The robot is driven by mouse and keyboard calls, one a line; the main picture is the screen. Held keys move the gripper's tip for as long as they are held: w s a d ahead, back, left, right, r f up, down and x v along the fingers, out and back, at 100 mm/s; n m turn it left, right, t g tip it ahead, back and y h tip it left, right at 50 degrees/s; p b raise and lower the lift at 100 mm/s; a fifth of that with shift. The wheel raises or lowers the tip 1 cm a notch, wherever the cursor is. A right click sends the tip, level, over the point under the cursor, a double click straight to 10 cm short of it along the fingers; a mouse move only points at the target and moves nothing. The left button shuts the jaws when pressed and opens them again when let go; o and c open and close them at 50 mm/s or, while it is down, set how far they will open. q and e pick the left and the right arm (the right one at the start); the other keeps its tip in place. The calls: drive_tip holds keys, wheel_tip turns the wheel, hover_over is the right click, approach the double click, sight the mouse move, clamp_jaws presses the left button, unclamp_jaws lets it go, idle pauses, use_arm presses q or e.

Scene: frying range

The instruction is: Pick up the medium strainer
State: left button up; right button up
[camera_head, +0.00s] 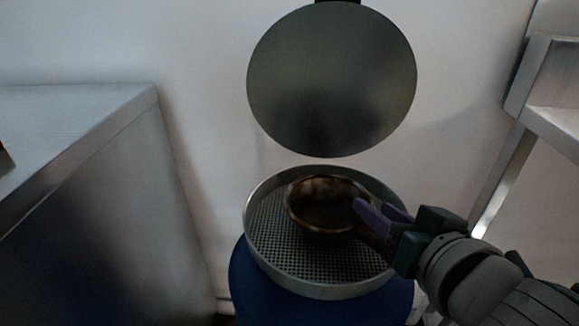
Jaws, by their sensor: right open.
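A round metal strainer (265,253) with a meshed floor and a raised rim sits on top of a blue container (243,284). A smaller brown, bowl-shaped vessel (318,205) rests inside it, toward the back; its floor is dark and I cannot tell if it is meshed. I cannot tell which of the two is the medium strainer. My right gripper (368,212) reaches in from the right with purple fingers. It is open, at the right edge of the brown vessel, and partly covers that edge. Whether the fingers touch it is unclear. My left gripper is not in view.
A round grey metal disc (332,80) stands upright above and behind the strainer. A steel counter (75,125) is on the left, and a steel frame (540,85) is on the right. A white wall (200,60) closes off the back.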

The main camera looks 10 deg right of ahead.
drive_tip(key=shift+b+x, duration=0.3)
drive_tip(key=shift+x, duration=1.25)
drive_tip(key=shift+c, duration=0.3)
clamp_jaws()
